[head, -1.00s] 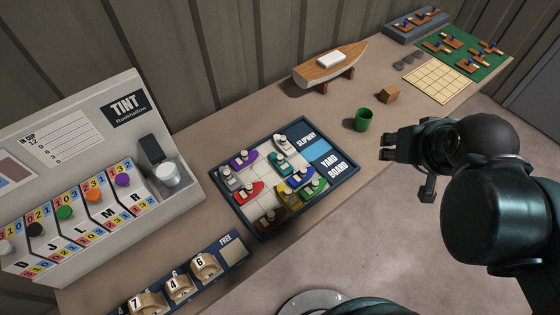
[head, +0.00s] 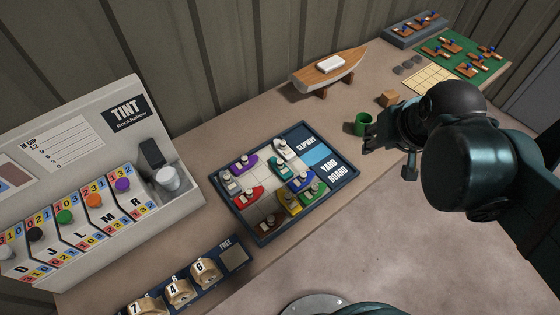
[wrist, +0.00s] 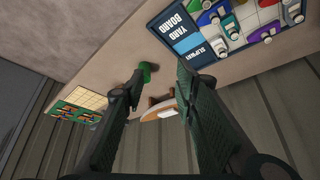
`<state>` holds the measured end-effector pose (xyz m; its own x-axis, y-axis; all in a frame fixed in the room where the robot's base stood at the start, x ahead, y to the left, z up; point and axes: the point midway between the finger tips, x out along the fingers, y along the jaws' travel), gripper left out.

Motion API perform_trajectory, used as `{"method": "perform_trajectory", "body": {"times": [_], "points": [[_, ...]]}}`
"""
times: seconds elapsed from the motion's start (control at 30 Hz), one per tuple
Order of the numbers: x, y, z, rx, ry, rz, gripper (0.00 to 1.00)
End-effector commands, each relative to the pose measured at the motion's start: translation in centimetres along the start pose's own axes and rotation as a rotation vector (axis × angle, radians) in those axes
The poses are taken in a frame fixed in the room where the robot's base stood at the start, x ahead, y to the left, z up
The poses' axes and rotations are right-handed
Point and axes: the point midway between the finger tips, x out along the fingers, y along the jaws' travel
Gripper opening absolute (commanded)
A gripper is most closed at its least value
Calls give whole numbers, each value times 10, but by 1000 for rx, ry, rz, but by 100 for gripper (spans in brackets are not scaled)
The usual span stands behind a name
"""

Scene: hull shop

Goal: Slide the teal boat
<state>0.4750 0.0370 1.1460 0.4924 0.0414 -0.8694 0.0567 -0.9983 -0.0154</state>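My gripper (head: 371,137) is right of the board, close to the green cup, and apart from the teal boat. In the wrist view my gripper (wrist: 157,80) has its two fingers spread with nothing between them.
Red, blue, yellow, green and other boats crowd the board around the teal one. The green cup (head: 362,123) stands right of the board, with a wooden block (head: 388,99) behind it. A model boat (head: 329,74) stands at the back. The tint machine (head: 90,170) is at left.

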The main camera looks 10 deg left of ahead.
Motion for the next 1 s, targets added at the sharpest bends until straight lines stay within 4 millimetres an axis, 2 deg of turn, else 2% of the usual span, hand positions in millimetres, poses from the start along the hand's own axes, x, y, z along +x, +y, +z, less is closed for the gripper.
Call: {"method": "perform_trajectory", "body": {"times": [0.5, 1.0], "points": [[44, -51, -29, -53, -124, -38, 29], [95, -107, -42, -109, -243, -59, 29]]}}
